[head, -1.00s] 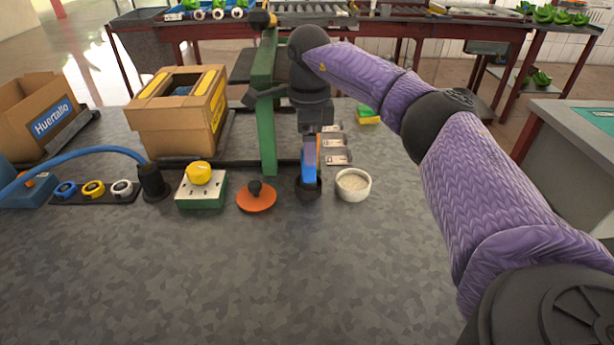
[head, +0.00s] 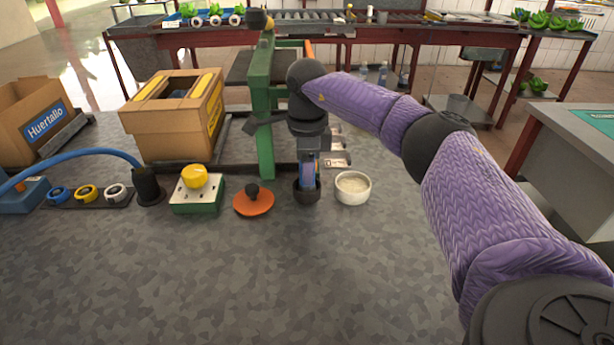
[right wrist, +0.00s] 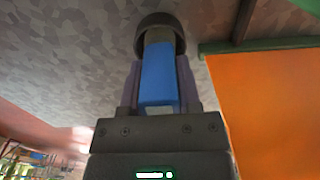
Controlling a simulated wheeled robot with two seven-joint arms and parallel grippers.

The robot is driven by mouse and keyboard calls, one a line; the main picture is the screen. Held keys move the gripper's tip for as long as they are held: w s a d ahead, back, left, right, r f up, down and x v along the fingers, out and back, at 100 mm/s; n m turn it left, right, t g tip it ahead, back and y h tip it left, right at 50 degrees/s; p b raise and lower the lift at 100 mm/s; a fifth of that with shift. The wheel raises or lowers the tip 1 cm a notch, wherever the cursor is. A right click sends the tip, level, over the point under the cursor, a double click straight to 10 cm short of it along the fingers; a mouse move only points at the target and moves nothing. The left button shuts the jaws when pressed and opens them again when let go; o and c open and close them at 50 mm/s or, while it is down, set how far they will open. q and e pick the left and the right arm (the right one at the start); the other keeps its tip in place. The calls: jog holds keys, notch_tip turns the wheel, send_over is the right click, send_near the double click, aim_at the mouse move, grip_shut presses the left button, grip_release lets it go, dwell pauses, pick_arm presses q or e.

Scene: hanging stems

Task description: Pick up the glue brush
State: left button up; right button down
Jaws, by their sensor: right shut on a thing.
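The glue brush has a blue handle (head: 307,172) and stands upright in a small black pot (head: 307,193) on the grey worktop. My right gripper (head: 308,168) points down over the pot and is shut on the handle. In the right wrist view the blue handle (right wrist: 158,75) lies between the fingers, and its far end goes into the dark round pot (right wrist: 160,32). The bristles are hidden. My left gripper is not in view.
A white bowl (head: 352,188) stands close right of the pot, and an orange disc with a black knob (head: 254,204) close left. A green post (head: 264,125) rises just behind. A cardboard box (head: 175,125) stands further left. The front worktop is clear.

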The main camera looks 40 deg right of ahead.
jog(key=shift+r, duration=0.25)
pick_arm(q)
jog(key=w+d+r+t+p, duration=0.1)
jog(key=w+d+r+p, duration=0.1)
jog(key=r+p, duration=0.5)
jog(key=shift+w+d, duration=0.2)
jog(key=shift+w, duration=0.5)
pick_arm(e)
notch_tip(320, 180, up, 18)
jog(key=shift+f, duration=0.25)
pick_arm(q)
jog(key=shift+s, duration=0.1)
